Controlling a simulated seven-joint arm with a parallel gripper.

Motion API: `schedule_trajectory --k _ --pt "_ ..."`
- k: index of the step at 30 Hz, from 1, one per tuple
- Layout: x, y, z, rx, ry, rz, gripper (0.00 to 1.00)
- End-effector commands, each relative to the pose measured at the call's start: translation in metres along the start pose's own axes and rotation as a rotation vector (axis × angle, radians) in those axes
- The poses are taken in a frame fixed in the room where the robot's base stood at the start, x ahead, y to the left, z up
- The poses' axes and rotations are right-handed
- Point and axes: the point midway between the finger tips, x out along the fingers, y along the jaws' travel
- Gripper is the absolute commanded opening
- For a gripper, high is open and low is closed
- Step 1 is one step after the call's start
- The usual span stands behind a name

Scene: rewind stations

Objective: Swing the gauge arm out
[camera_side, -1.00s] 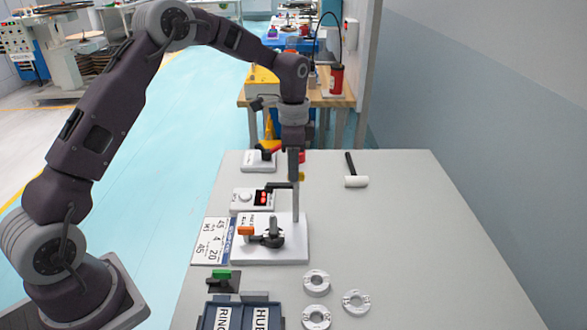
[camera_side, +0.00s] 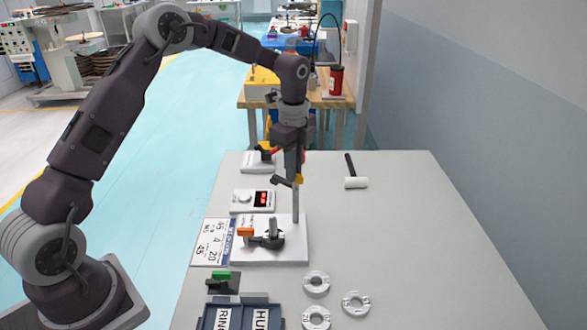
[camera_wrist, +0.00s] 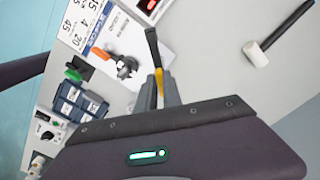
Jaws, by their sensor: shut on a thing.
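The gauge arm (camera_side: 284,181) is a dark bar with a yellow part, at the upper end of a thin grey post (camera_side: 295,204). The post stands on a white base plate (camera_side: 296,250). In the wrist view the gauge arm (camera_wrist: 152,46) runs from between my fingers toward the top of the picture. My gripper (camera_side: 297,178) points down at the top of the post, shut on the gauge arm. It also shows in the wrist view (camera_wrist: 159,88). The exact finger contact is small and partly hidden in the side view.
An orange-handled clamp (camera_side: 266,237) sits on the base plate. A white box with a red display (camera_side: 243,201) stands behind it. A mallet (camera_side: 356,182) lies right, several pale rings (camera_side: 355,303) lie in front, beside a blue tray (camera_side: 240,299).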

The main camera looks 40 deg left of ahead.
Motion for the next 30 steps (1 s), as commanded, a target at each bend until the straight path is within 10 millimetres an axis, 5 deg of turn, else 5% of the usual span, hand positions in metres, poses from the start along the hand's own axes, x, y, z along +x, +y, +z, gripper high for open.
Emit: schedule_trajectory --k 15,16,19,30 --pt "-0.0015 -0.0012 -0.0002 0.018 0.001 -0.005 0.00" --pt "-0.0015 -0.0012 -0.0002 0.018 0.001 -0.005 0.14" --pt "-0.0012 -0.0010 -0.0002 0.017 0.001 -0.004 0.32" --pt "-0.0102 -0.0009 0.0001 0.016 0.000 -0.003 0.32"
